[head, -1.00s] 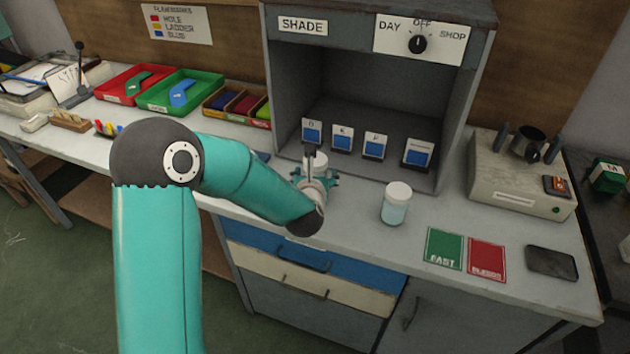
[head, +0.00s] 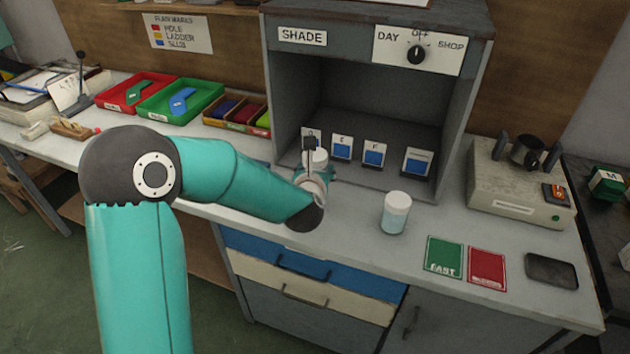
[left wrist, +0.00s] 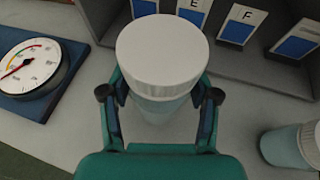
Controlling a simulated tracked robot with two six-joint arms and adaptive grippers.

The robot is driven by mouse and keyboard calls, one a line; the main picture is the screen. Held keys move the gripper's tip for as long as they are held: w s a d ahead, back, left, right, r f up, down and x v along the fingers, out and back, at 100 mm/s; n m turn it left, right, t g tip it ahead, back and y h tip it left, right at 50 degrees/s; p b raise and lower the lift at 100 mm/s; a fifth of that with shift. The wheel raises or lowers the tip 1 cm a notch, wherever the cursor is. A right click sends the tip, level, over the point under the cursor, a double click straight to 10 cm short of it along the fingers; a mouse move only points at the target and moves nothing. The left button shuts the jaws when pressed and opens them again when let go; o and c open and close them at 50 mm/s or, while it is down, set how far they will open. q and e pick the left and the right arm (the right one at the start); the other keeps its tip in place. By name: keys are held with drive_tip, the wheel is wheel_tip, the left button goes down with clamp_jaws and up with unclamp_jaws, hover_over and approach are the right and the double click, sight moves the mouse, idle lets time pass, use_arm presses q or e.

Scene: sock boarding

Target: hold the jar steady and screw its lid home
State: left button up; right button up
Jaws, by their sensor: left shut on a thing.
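A pale blue-green jar with a white lid (left wrist: 162,55) stands between the fingers of my left gripper (left wrist: 160,97), which is shut on the jar's body below the lid. In the head view the lid of this jar (head: 315,159) shows just past my left gripper (head: 314,180), at the front of the grey booth; my wrist hides most of its body. The lid sits on top of the jar; how far it is screwed down cannot be told. A second jar with a white lid (head: 396,212) stands on the bench to the right, apart from the gripper. My right gripper is not in view.
A grey booth (head: 284,95) with blue sample cards (head: 374,154) stands behind the jar. A dial gauge (left wrist: 30,70) lies left of it. Green (head: 444,257) and red (head: 487,268) cards lie front right. The bench (head: 350,218) between the jars is clear.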

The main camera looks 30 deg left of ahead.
use_arm(q)
wheel_tip(320, 180, up, 16)
drive_tip(key=p, duration=0.3)
drive_tip(key=o, duration=0.9)
clamp_jaws()
